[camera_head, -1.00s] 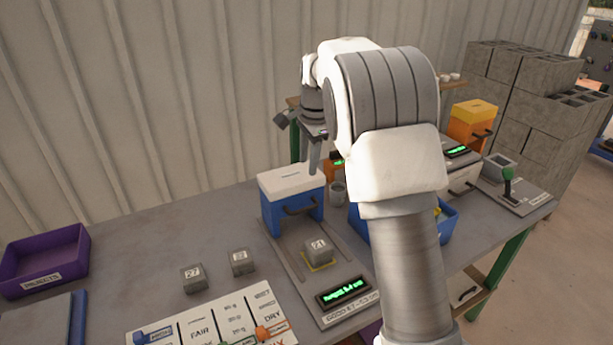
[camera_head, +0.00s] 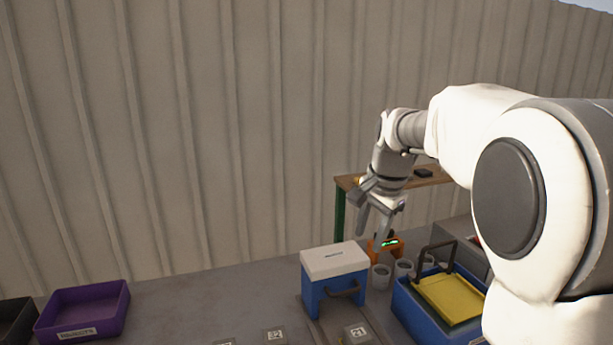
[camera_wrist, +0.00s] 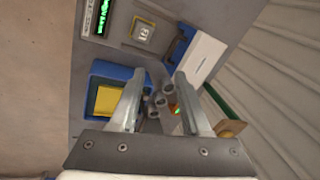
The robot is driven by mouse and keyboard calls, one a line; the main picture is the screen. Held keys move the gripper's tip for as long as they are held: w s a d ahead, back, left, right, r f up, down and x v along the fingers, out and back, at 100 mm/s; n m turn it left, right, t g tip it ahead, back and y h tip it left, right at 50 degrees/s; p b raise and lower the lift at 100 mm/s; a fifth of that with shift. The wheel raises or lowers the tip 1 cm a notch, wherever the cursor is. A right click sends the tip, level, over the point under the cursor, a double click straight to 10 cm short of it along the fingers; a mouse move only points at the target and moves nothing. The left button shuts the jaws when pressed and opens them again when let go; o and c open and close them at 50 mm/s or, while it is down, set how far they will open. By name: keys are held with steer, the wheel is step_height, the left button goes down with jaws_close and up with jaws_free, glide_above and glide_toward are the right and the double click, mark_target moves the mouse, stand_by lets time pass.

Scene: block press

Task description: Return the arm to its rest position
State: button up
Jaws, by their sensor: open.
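My arm rises at the right of the head view and bends over to the left. My gripper (camera_head: 374,226) hangs at its end with the fingers pointing down, above the far part of the bench. In the wrist view my gripper (camera_wrist: 153,100) has its two fingers spread apart with nothing between them. Below it are several small grey cups (camera_wrist: 154,101). The gripper is apart from the blue press with a white top (camera_head: 336,262), which stands to its lower left.
A blue bin with a yellow panel (camera_head: 403,305) stands right of the press. Grey blocks (camera_head: 357,332) lie at the front. A purple tray (camera_head: 122,306) sits at the left. An orange device with a green display (camera_head: 390,243) stands behind the cups. A corrugated wall closes the back.

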steer(key=s+f+n+t, duration=0.2)
steer(key=s+n, duration=0.8)
steer(key=s, duration=1.7)
steer(key=shift+s+d+n+t+h, duration=0.3)
steer(key=shift+s+t+h, duration=0.05)
steer(key=shift+t+h, duration=0.05)
